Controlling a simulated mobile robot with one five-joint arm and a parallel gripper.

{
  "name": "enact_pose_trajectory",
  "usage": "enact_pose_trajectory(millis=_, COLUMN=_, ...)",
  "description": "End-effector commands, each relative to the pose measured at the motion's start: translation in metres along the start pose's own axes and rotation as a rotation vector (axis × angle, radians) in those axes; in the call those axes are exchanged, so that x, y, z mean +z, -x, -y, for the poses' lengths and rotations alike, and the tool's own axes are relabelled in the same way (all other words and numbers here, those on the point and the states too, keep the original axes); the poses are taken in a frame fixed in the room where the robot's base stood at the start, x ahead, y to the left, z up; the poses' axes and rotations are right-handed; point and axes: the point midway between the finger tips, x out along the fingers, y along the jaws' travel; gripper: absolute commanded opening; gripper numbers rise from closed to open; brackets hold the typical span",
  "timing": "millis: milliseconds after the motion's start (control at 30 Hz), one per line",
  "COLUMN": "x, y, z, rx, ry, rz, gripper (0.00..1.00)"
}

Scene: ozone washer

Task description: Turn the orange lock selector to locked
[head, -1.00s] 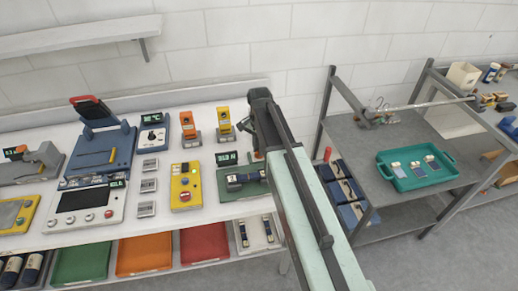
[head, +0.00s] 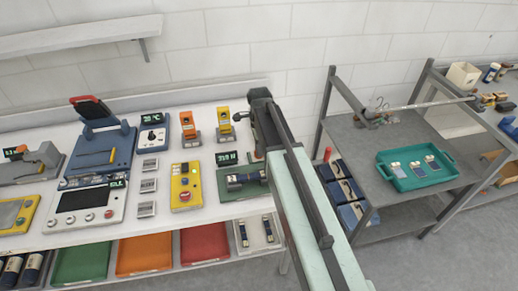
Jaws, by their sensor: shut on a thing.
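The green-based fixture (head: 226,190) sits at the right end of the white bench, with a dark cylinder (head: 245,181) lying on it and a small lit display (head: 227,158). A small orange piece (head: 257,154), which looks like the orange lock selector, shows at the fixture's back right, partly hidden by my arm. My gripper (head: 259,147) points down at that piece and is shut on it. The fingertips are mostly hidden behind the dark wrist and forearm, so the selector's angle cannot be read.
An orange device (head: 189,126) and a yellow one (head: 224,124) stand close left of my wrist. A yellow box with a red button (head: 185,186) stands left of the fixture. A grey cart with a teal tray (head: 418,171) is to the right.

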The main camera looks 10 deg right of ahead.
Motion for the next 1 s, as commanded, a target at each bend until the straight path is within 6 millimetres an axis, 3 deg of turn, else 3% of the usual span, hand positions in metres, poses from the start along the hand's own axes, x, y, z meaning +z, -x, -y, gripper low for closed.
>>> enact_pose_trajectory(millis=500, x=0.0, y=0.0001, z=0.0002, rx=-0.001, ry=-0.019, rz=0.0, gripper=0.0)
enact_pose_trajectory(millis=533, x=0.0, y=0.0001, z=0.0002, rx=-0.001, ry=-0.019, rz=0.0, gripper=0.21)
enact_pose_trajectory(millis=600, x=0.0, y=0.0001, z=0.0002, rx=-0.001, ry=-0.018, rz=0.0, gripper=0.37)
enact_pose_trajectory(millis=1000, x=-0.0002, y=0.006, z=0.0001, rx=0.0, ry=-0.017, rz=0.0, gripper=0.37)
